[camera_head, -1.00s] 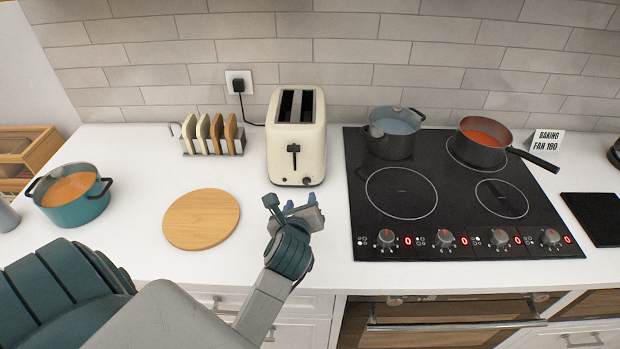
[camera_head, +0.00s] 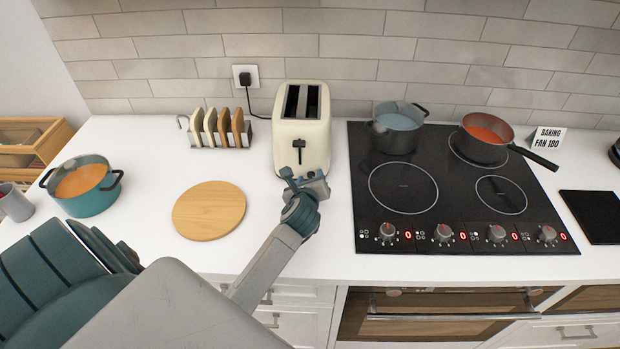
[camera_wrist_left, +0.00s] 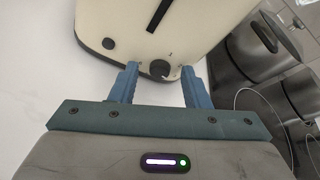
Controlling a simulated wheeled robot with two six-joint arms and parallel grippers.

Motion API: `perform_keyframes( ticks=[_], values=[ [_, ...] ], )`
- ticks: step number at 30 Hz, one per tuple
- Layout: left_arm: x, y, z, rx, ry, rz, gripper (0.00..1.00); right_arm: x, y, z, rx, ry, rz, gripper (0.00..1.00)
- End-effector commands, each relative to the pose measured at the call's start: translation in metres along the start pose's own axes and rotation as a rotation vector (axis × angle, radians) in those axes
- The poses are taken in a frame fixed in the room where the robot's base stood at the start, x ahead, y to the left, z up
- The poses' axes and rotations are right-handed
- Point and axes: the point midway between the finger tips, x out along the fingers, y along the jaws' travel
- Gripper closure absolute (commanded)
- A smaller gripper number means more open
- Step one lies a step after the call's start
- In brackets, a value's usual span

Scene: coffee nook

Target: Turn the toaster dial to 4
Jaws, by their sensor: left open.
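The cream toaster (camera_head: 301,130) stands against the back of the counter, with two dark slots on top and a black lever (camera_head: 299,146) on its front. My left gripper (camera_head: 305,181) is open at the toaster's lower front. In the left wrist view, the dark round dial (camera_wrist_left: 160,69) sits low on the toaster's front (camera_wrist_left: 140,20), between the two blue fingertips of my left gripper (camera_wrist_left: 160,78). The fingers look apart from the dial on both sides. The dial's setting cannot be read. My right gripper is not in view.
A toast rack (camera_head: 222,143) with several slices stands left of the toaster. A round wooden board (camera_head: 208,211) and a teal pot (camera_head: 92,202) are further left. The black hob (camera_head: 400,215) with two pans is at right.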

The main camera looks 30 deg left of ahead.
Motion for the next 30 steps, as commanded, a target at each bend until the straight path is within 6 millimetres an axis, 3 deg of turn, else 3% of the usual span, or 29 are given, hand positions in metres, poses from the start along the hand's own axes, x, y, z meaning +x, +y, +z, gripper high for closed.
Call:
perform_keyframes(
  ticks=[3, 10, 20, 30],
  values=[
    [0.000, 0.000, 0.000, 0.000, 0.000, 0.000, 0.57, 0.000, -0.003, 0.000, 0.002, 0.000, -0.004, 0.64],
    [0.000, 0.000, 0.000, 0.000, 0.001, 0.001, 1.00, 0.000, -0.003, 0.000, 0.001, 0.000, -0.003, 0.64],
    [-0.001, -0.001, 0.000, 0.036, -0.001, 0.015, 1.00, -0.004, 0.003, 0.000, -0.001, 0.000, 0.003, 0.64],
    [-0.001, -0.004, -0.001, 0.245, -0.018, 0.095, 1.00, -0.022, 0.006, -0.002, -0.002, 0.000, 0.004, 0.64]
  ],
)
